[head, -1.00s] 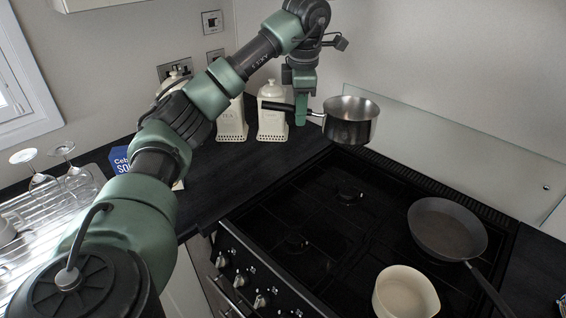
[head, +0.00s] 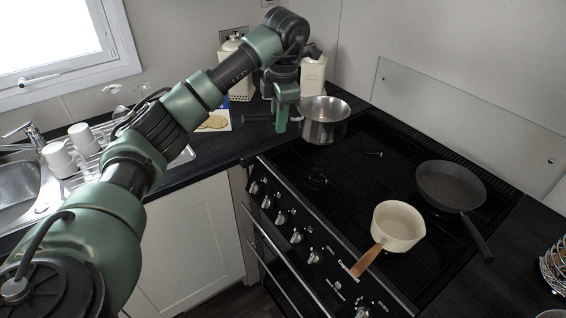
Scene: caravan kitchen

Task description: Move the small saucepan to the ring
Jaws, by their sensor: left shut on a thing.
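A small steel saucepan (head: 326,131) is upright at the far left corner of the black hob (head: 345,207), close to the worktop edge. My left gripper (head: 283,126) points down and is shut on its dark handle, left of the pan. I cannot tell whether the pan's base touches the surface below it. Bare rings show on the hob, one at the front left (head: 315,181) and one further back (head: 373,154). My right gripper is not in view.
A cream saucepan (head: 397,226) with a wooden handle stands on the hob's front right, and a dark frying pan (head: 450,186) behind it. Cream canisters (head: 238,70) stand behind my left arm. Mugs (head: 82,137) and glasses are by the sink. A glass splashback (head: 450,115) edges the hob.

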